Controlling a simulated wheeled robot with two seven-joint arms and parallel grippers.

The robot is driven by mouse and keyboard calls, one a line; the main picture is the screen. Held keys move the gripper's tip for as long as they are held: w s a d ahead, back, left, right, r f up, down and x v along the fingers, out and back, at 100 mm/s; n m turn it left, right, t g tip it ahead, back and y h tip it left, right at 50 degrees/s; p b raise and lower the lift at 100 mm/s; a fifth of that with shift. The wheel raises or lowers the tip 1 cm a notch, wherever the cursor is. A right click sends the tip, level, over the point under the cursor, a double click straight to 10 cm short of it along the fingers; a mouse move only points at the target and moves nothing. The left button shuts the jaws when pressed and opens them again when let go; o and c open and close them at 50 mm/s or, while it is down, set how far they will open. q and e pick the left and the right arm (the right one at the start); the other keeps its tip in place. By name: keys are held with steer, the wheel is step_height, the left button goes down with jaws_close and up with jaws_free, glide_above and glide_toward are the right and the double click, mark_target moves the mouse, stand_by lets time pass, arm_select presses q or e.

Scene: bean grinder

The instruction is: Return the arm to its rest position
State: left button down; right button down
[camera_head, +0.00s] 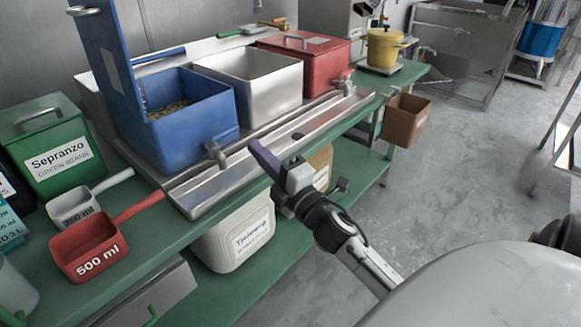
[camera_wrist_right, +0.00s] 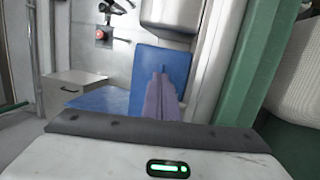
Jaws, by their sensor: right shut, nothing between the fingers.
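My right gripper (camera_head: 264,156) shows in the middle of the head view, in front of the metal drip tray (camera_head: 222,192) at the front edge of the green bench. Its purple fingers are together and hold nothing. In the right wrist view the shut fingers (camera_wrist_right: 160,98) point away from the camera, with a blue panel (camera_wrist_right: 163,62) beyond them. The right arm reaches in from the lower right of the head view. My left gripper is in neither view.
A red scoop (camera_head: 88,243) and a green Sepranzo box (camera_head: 52,150) are on the left. Open floor (camera_head: 450,170) lies to the right.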

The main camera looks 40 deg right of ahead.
arm_select(q)
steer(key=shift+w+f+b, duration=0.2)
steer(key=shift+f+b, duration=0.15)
steer(key=shift+b, duration=0.05)
arm_select(e)
steer(key=v, duration=0.8)
steer(key=shift+d+f, duration=0.15)
steer(key=shift+d, duration=0.45)
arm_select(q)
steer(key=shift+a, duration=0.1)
